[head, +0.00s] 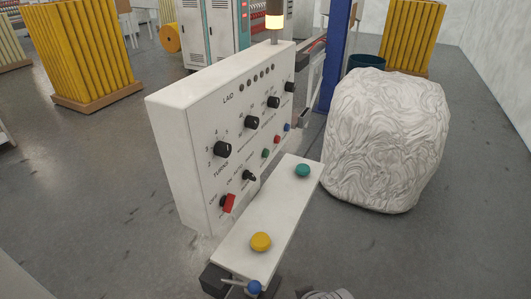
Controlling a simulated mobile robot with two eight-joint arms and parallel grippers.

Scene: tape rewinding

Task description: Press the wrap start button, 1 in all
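A white control panel (185,160) stands in the middle of the head view, with black knobs, a red switch (228,203) and small coloured buttons on its face. A white ledge (277,212) juts out in front of it. A yellow round button (260,241) sits near the ledge's close end and a green round button (303,170) near its far end. I cannot read which button is wrap start. Neither button is covered.
A bulky white wrapped bundle (385,140) stands right of the panel. A blue post (333,60) rises behind. A blue-knobbed lever (254,287) is below the ledge. A lit lamp (274,20) tops the panel.

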